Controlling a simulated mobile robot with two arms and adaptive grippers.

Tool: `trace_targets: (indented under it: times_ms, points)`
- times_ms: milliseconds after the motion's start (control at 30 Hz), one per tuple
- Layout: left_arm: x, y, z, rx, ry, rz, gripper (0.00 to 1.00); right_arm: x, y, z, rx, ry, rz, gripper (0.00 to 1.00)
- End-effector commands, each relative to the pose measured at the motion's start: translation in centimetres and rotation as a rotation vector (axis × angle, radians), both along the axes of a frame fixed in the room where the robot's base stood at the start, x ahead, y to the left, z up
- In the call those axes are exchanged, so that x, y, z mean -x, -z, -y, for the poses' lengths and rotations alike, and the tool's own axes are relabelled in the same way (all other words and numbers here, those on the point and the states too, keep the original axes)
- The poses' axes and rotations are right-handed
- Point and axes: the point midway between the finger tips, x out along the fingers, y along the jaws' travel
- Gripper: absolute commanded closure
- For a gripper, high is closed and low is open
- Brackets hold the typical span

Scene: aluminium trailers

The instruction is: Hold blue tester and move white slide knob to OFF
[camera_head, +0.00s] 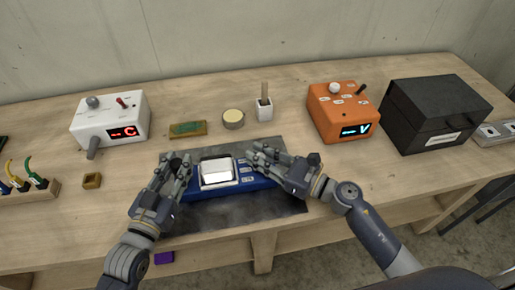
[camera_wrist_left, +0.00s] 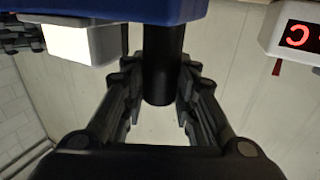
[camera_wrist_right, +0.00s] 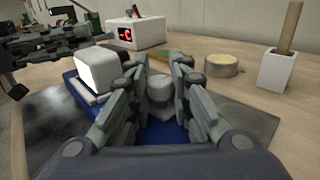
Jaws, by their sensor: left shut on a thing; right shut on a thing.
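The blue tester (camera_head: 262,184) lies on a dark mat at the table's front; a white-faced screen block (camera_head: 216,173) rises from its middle. My left gripper (camera_head: 178,166) is at its left end. In the left wrist view its fingers close around a black cylindrical grip (camera_wrist_left: 161,75) next to the blue body (camera_wrist_left: 120,8). My right gripper (camera_head: 254,158) is over the tester's right part. In the right wrist view its fingers are shut on the whitish slide knob (camera_wrist_right: 160,88), partly hidden between them. The OFF marking cannot be read.
A white box with a red display (camera_head: 110,119) stands at the left, an orange box (camera_head: 343,112) and a black case (camera_head: 434,110) at the right. Behind the tester are a green board (camera_head: 188,129), a round tin (camera_head: 233,119) and a white cup (camera_head: 264,109).

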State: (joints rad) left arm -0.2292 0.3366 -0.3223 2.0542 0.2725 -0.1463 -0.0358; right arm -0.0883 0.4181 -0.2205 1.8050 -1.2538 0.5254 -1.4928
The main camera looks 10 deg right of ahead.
Motion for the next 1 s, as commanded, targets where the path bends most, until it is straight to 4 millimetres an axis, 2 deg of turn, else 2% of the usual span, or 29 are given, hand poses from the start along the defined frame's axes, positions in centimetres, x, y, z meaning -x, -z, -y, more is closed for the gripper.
trace_targets:
  times_ms: [100, 200, 567, 600, 667, 1000]
  points:
    - [-0.1, 0.0, -0.2, -0.002, -0.004, 0.0, 1.0, 2.2, 0.4, 0.1, 0.002, 0.0, -0.008, 1.0]
    - [-0.1, 0.0, -0.2, -0.003, -0.004, 0.001, 1.0, 3.2, 0.3, 0.2, 0.003, 0.001, -0.006, 1.0]
    - [-0.2, 0.0, -0.4, -0.004, -0.007, 0.003, 1.0, 3.5, 0.2, 0.4, 0.004, 0.006, -0.004, 1.0]
    - [-0.2, 0.0, -0.4, -0.004, -0.007, 0.003, 1.0, 3.5, 0.2, 0.4, 0.004, 0.007, -0.004, 0.75]
    - [-0.2, 0.0, -0.4, -0.004, -0.007, 0.003, 1.0, 3.5, 0.2, 0.4, 0.004, 0.007, -0.004, 0.61]
    - [-0.1, 0.0, -0.2, -0.004, -0.003, 0.003, 1.0, 3.6, 0.3, 0.2, 0.002, 0.001, -0.005, 0.59]
